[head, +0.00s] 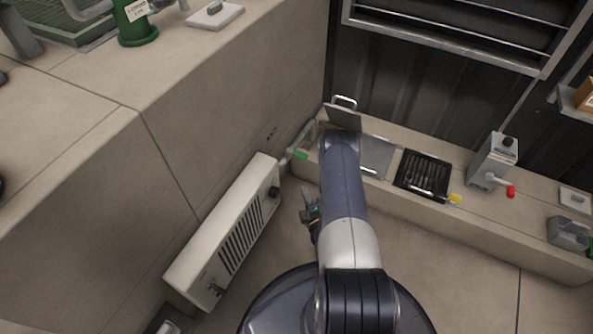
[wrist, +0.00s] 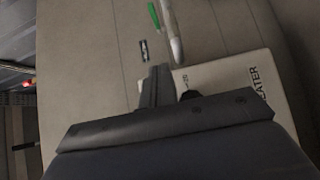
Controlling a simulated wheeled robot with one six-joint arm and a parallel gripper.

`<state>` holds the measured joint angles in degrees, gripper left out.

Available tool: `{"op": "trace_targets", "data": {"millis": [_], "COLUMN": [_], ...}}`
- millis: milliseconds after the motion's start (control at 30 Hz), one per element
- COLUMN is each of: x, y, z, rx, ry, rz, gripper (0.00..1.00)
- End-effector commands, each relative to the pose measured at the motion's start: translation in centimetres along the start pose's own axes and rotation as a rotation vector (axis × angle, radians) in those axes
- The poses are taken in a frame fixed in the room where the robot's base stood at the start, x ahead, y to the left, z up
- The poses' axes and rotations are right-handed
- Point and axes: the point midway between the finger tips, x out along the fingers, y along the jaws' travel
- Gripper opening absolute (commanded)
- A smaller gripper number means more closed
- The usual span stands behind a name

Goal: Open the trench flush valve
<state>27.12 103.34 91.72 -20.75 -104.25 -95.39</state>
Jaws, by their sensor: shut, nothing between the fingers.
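A green lever (head: 300,154) sits by a grey pipe (head: 301,135) at the left end of the low ledge. It looks like the flush valve handle, but I see no readable label on it. In the wrist view the green lever (wrist: 153,15) is at the top, beside the pale pipe (wrist: 172,30). My gripper (head: 309,213) is below the lever in the head view, in front of the heater, and apart from the lever. In the wrist view my gripper (wrist: 157,84) is shut and empty, its fingers below the lever and pipe. My arm hides part of the ledge.
A white heater (head: 232,232) stands close left of my gripper; its lettering (wrist: 245,82) shows in the wrist view. The ledge holds a raised plate (head: 341,117), a black grate (head: 423,174) and a grey box with a red-tipped lever (head: 492,160). Floor right of my arm is clear.

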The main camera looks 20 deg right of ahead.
Motion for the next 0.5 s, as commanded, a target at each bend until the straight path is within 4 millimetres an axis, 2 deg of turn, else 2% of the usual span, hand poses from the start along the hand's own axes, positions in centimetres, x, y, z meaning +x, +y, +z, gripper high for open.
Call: {"op": "trace_targets", "data": {"millis": [333, 500], "x": [0.4, 2.5], "y": [-0.1, -0.1], "z": [0.0, -0.1], "rx": [0.001, -0.001], "ry": [0.001, 0.002], "rz": [-0.001, 0.004], "gripper": [0.0, 0.0]}}
